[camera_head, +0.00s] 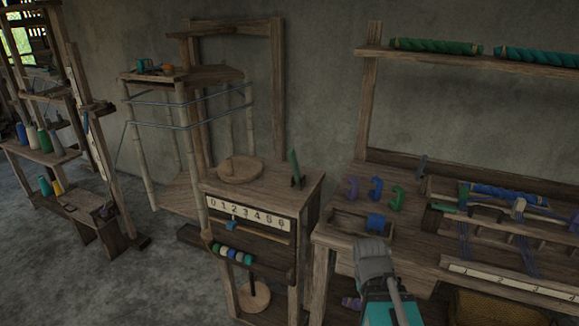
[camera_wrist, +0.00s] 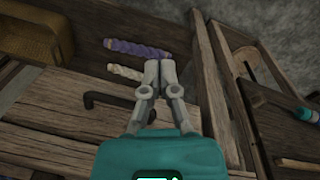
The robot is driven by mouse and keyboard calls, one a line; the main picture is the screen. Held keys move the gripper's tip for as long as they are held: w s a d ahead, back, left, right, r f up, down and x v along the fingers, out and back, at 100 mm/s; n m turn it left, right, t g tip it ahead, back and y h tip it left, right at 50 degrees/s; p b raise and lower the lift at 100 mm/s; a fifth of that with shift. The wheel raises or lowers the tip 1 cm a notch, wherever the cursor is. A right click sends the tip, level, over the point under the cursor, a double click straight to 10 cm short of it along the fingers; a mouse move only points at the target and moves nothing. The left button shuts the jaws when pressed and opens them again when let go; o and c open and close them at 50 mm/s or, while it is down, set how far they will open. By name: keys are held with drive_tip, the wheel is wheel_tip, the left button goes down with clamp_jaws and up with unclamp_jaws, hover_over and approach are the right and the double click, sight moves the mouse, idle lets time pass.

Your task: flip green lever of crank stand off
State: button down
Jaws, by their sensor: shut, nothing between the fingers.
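The crank stand (camera_head: 312,188) is a wooden box-like stand near the middle of the head view. It has a round wooden disc on top and a numbered strip on its front. The green lever (camera_head: 295,167) rises from its top near the right side, leaning slightly. My gripper (camera_wrist: 160,66) shows in the wrist view with its two grey fingers together and nothing between them. My arm's grey and teal end is low in the head view, right of the stand and apart from the lever. The lever cannot be made out in the wrist view.
A wooden bench (camera_head: 335,236) with purple and green hooks (camera_head: 376,189) and a blue spool (camera_head: 376,221) stands right of the crank stand. Purple (camera_wrist: 137,49) and cream (camera_wrist: 125,71) twisted rolls lie beyond my fingers. Open floor (camera_head: 150,275) lies at left.

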sight(290, 159)
drive_tip(key=w+a+r+n+t+h+b, duration=0.1)
drive_tip(key=w+a+r+t+h, duration=0.1)
drive_tip(key=w+r+h, duration=0.1)
drive_tip(key=w+a+r+n+t+h, duration=0.1)
drive_tip(key=w+r+n+t+h, duration=0.1)
drive_tip(key=w+r+t+h, duration=0.1)
drive_tip(key=w+a+r+n+t+h+b, duration=0.1)
drive_tip(key=w+a+r+t+h, duration=0.1)
drive_tip(key=w, duration=0.3)
drive_tip(key=shift+w+a+r+t+h+b, duration=0.35)
drive_tip(key=shift+r+t+h, duration=0.2)
drive_tip(key=shift+h, duration=0.25)
drive_tip(key=a+r+n+t+y, duration=0.1)
drive_tip(key=a+r+n+t, duration=0.2)
drive_tip(key=a, duration=0.4)
drive_tip(key=a+r+n+t+y+b, duration=0.1)
drive_tip(key=a+r+n+t, duration=0.2)
drive_tip(key=a+r+t, duration=0.2)
drive_tip(key=w+a+r+n+t+y+b, duration=0.1)
drive_tip(key=a+r+n+t, duration=0.2)
drive_tip(key=a, duration=0.7)
drive_tip(key=shift+a+r+n+t, duration=0.2)
drive_tip(key=shift+r+n+t, duration=0.2)
drive_tip(key=shift+r+t, duration=0.5)
drive_tip(key=shift+f, duration=0.1)
drive_tip(key=p+x, duration=0.6)
drive_tip(key=x, duration=0.8)
drive_tip(key=shift+s, duration=0.1)
